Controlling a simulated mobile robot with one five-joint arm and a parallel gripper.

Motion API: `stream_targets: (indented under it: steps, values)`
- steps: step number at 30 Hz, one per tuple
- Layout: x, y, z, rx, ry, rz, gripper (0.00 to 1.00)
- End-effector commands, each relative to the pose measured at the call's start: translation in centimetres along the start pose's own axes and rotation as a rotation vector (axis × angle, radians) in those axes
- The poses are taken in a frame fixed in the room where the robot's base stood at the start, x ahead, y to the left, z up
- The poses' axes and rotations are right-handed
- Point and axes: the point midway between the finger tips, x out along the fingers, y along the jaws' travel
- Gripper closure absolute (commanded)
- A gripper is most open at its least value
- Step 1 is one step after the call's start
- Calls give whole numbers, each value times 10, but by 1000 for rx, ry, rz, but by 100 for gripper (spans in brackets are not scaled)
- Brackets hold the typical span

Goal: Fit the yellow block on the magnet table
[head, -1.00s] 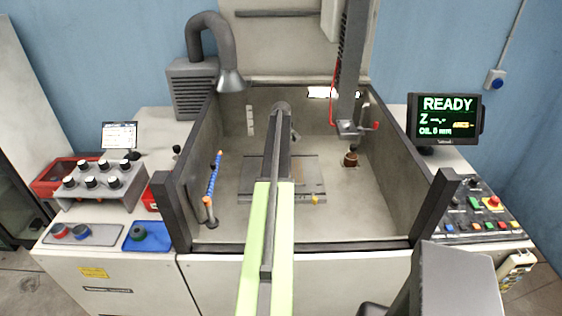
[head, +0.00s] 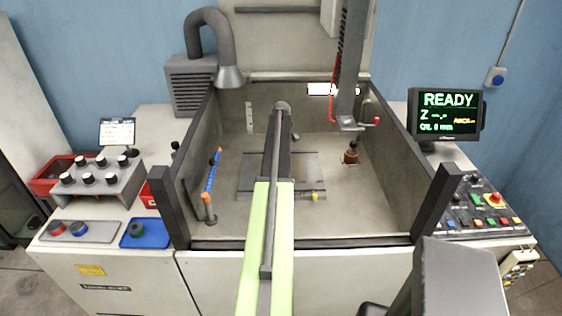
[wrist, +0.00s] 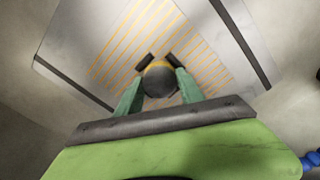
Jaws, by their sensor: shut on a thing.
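In the wrist view my gripper (wrist: 160,62) is shut on a round dark-topped piece with a yellow band, which I take for the yellow block (wrist: 158,66). It is over the magnet table (wrist: 215,50), a grey plate with yellow stripes and dark side rails. I cannot tell whether the block touches the plate, and its underside is hidden. In the head view the magnet table (head: 310,172) lies on the tank floor, partly covered by my arm. My gripper and the block are hidden there behind the arm.
Tank walls stand on both sides. A blue-and-orange hose (head: 211,178) is left of the table, and a copper-coloured piece (head: 351,156) stands to its right below the machine head (head: 346,124). A small yellow part (head: 315,196) is at the table's front edge. The screen (head: 446,114) reads READY.

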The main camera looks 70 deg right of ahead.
Motion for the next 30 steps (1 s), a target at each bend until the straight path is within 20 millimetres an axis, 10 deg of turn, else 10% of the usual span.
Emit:
stream_targets:
  steps: [5,6,12,30]
  values:
    - [0,0,0,0,0,0,100]
    - [0,0,0,0,0,0,54]
    - [0,0,-1,-1,0,0,30]
    - [0,0,-1,-1,0,0,4]
